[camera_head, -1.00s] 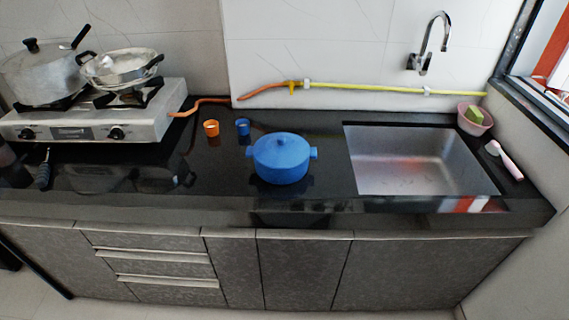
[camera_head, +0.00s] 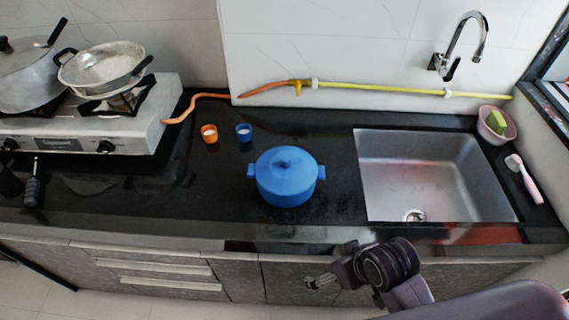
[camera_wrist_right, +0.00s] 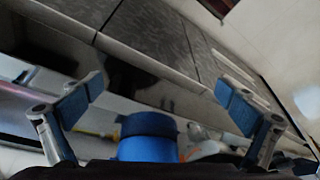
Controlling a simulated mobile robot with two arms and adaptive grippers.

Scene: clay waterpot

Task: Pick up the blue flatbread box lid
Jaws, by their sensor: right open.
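The blue flatbread box (camera_head: 287,190) stands upright on the black counter, left of the sink. Its blue lid (camera_head: 286,162) sits on top, with a round knob in the middle. My right gripper (camera_head: 318,282) is in front of the counter's front edge, lower than the box and apart from it. In the right wrist view, my right gripper (camera_wrist_right: 158,105) shows two spread fingers with blue pads and nothing between them. My left gripper is not in view.
A gas stove (camera_head: 90,125) with pots stands at the left. An orange cup (camera_head: 209,134) and a blue cup (camera_head: 244,133) stand behind the box. The sink (camera_head: 430,175) is to its right, under a tap (camera_head: 460,50). The counter left of the box is clear.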

